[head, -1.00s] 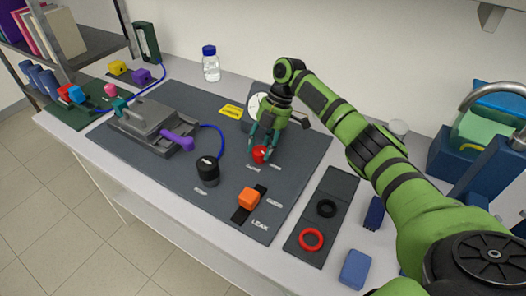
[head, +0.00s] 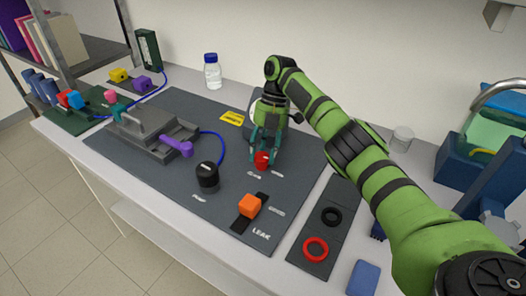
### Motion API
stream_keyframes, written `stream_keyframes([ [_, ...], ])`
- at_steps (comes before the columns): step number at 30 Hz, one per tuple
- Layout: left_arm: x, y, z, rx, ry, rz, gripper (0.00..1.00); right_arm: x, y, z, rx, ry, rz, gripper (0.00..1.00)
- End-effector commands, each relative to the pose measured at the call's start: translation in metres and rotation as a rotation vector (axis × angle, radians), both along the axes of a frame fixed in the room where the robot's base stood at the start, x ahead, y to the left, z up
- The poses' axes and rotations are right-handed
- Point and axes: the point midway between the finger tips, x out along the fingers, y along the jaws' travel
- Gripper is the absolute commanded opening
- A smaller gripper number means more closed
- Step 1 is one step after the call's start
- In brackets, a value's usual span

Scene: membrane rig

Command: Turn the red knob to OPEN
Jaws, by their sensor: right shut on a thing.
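The red knob (head: 262,160) stands on the dark rig mat (head: 150,180), with small white labels beside it that are too small to read. My right gripper (head: 263,152) comes down from above and is shut on the red knob, with teal fingers on either side of it. The fingers and wrist hide part of the knob and most of the round gauge behind it. Which way the knob points cannot be told. My left gripper is not in view.
A black knob (head: 207,177) and an orange block (head: 249,206) stand nearby on the mat. A grey press with a purple handle (head: 177,147) is at left. A tray with a red ring (head: 316,249) and a black ring (head: 331,216) lies at right. A bottle (head: 212,72) stands behind.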

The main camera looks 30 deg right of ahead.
Motion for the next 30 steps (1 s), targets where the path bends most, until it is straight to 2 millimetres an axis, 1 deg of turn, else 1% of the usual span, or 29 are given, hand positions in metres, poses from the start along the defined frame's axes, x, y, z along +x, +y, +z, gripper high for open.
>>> stream_keyframes([
  [1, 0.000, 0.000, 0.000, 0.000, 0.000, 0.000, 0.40, -0.004, 0.004, -0.004, 0.006, 0.019, 0.011, 0.12],
  [6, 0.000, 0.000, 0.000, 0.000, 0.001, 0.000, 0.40, -0.004, 0.004, -0.005, 0.006, 0.020, 0.011, 0.12],
  [7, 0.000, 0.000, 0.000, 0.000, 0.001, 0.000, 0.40, -0.004, 0.004, -0.005, 0.006, 0.020, 0.011, 0.57],
  [8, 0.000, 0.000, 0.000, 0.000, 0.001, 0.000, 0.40, -0.004, 0.004, -0.005, 0.005, 0.019, 0.010, 0.66],
  [17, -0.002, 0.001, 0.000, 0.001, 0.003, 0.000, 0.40, -0.002, 0.001, -0.002, 0.002, 0.010, 0.004, 0.66],
  [20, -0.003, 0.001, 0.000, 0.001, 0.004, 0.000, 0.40, -0.001, 0.000, 0.003, 0.001, 0.007, 0.002, 0.66],
  [23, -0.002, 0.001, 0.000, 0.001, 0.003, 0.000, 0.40, 0.002, -0.004, 0.016, 0.002, 0.006, 0.003, 0.66],
  [28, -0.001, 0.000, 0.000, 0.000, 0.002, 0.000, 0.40, 0.008, -0.012, 0.045, 0.003, 0.008, 0.003, 0.66],
  [30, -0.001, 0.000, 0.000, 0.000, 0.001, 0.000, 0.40, 0.010, -0.015, 0.052, 0.002, 0.010, 0.004, 0.66],
])
